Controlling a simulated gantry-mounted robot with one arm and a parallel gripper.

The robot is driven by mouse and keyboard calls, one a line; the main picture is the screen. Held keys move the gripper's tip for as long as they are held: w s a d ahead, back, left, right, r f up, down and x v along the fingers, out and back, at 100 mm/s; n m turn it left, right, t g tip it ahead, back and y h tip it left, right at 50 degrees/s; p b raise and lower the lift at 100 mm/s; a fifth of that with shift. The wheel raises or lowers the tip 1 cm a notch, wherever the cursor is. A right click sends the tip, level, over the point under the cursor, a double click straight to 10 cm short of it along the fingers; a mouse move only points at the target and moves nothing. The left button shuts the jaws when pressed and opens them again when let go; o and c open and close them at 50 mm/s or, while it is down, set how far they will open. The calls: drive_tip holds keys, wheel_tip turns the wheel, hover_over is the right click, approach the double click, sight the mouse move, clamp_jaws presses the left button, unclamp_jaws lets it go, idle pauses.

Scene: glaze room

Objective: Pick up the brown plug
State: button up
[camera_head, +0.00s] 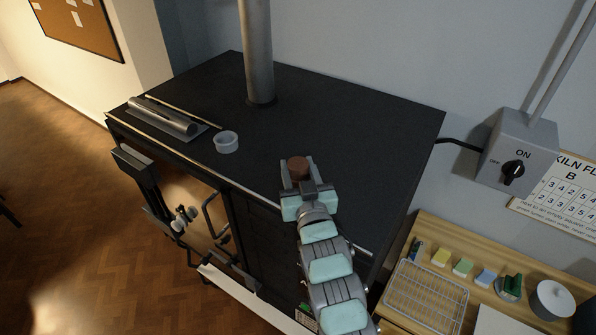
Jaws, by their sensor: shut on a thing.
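The brown plug (298,167) is a short, round, reddish-brown piece near the front of the black kiln top (340,120). My gripper (299,176) reaches in from the lower right and is shut on the plug, with a finger on each side of it. The plug's lower part is hidden by the gripper. I cannot tell whether the plug touches the kiln top or is held just above it.
A vertical pipe (258,50) rises behind. A wooden table (450,236) with a wire rack (428,297) stands right. The kiln top's right side is clear.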

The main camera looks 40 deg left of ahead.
clamp_jaws()
idle(0.3)
